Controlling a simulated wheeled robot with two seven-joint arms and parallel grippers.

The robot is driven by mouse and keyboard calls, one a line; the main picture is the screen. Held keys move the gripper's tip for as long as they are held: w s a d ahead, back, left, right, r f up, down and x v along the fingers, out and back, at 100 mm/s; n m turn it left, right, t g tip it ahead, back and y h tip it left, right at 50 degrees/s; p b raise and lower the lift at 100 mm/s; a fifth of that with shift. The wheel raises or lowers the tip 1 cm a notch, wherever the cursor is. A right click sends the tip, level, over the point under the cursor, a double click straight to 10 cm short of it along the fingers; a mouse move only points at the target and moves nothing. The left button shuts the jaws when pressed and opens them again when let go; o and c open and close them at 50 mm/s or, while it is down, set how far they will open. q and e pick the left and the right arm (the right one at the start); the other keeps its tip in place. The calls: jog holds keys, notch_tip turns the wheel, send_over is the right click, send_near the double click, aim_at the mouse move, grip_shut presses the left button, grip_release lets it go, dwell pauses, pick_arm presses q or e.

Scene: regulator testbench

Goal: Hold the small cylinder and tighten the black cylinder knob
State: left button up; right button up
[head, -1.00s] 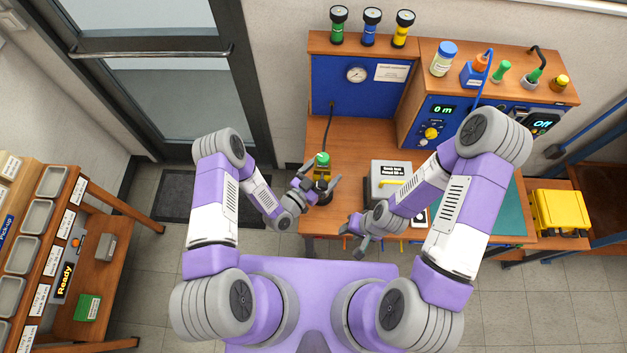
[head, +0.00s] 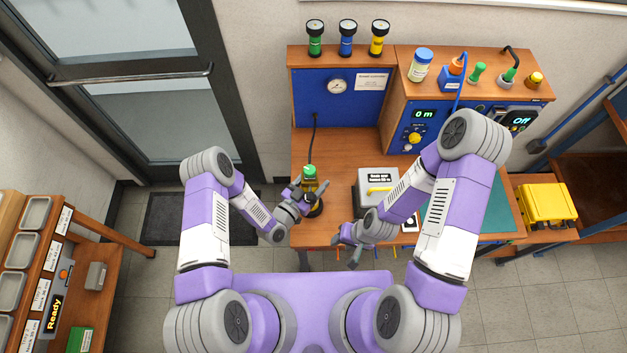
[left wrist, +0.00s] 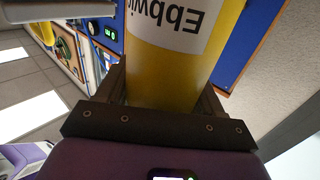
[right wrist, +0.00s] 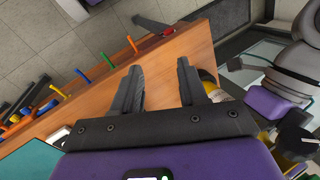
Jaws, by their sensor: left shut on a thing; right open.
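The small cylinder (head: 310,186) is yellow with a green top and stands upright on a dark round base at the bench's left front. A black hose runs from its top to the blue back panel. My left gripper (head: 307,194) is shut around its body. In the left wrist view the yellow cylinder (left wrist: 170,65), with a white label, sits between the fingers. My right gripper (head: 347,248) is open and empty at the bench's front edge, right of the cylinder; its spread fingers (right wrist: 162,85) show in the right wrist view.
A grey box (head: 372,188) with a yellow handle stands right of the cylinder. A blue panel with a gauge (head: 337,87) is behind. Several coloured handles hang along the front edge. A yellow case (head: 547,204) is far right. Bare wood (head: 345,160) lies between cylinder and panel.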

jog(key=shift+o, duration=2.1)
jog(key=shift+w+a+r, duration=0.2)
jog(key=shift+a, duration=0.05)
jog(key=n+y, duration=0.2)
jog(key=n, duration=0.1)
send_near(314, 198)
jog(key=shift+g, duration=0.3)
jog(key=x, duration=1)
jog(key=shift+w, duration=0.25)
